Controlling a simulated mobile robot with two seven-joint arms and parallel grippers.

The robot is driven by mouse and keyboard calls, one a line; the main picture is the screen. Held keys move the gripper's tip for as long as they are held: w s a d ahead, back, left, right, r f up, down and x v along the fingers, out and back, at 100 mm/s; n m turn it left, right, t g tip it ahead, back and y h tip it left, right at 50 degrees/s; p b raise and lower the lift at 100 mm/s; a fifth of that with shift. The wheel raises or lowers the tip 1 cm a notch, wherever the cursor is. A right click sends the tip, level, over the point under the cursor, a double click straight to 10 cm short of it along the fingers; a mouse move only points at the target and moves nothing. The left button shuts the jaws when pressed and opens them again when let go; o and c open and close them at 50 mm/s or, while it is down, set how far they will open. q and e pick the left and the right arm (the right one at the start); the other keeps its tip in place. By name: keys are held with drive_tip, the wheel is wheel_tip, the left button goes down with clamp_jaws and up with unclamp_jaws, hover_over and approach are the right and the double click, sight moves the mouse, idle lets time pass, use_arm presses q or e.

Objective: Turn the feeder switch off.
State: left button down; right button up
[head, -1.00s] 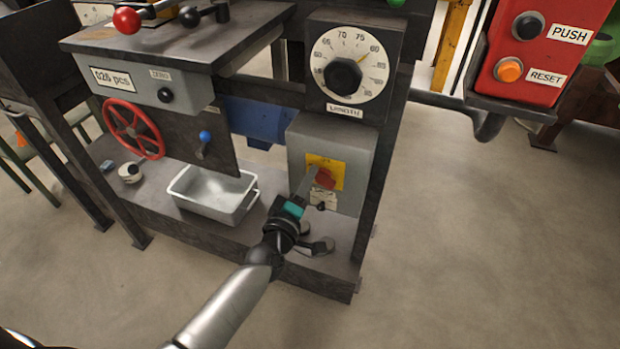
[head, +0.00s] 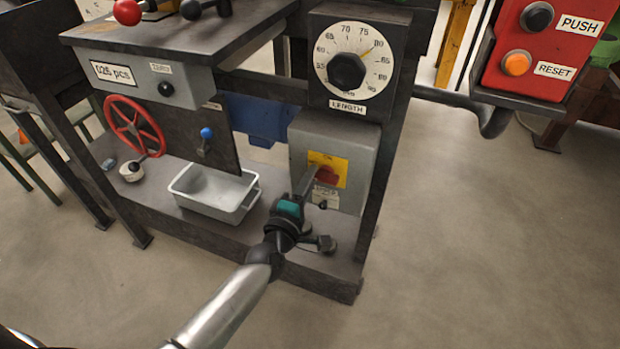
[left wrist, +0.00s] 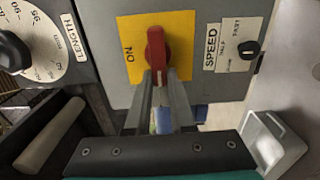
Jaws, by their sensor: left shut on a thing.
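The feeder switch (head: 328,176) is a red handle on a yellow plate (head: 341,163), on the front of a grey box (head: 359,153) under the length dial. In the left wrist view the red handle (left wrist: 155,47) stands upright in the picture, crosswise to the ON mark on the plate's left side. My left gripper (left wrist: 158,84) is shut on the handle's lower end, with its two fingers either side of it. In the head view the left gripper (head: 312,178) reaches the switch from the lower left. My right gripper is not in view.
A small speed knob (left wrist: 248,48) sits beside the switch plate. The length dial (head: 347,70) is above the box. A grey bin (head: 206,206) stands on the shelf left of my arm. A red push/reset box (head: 548,52) is at the upper right.

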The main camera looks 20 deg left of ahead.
use_arm(q)
drive_tip(key=c, duration=0.8)
unclamp_jaws()
drive_tip(key=s+p, duration=0.3)
drive_tip(key=s, duration=1.2)
drive_tip(key=shift+s+a, duration=0.15)
drive_tip(key=shift+a, duration=0.05)
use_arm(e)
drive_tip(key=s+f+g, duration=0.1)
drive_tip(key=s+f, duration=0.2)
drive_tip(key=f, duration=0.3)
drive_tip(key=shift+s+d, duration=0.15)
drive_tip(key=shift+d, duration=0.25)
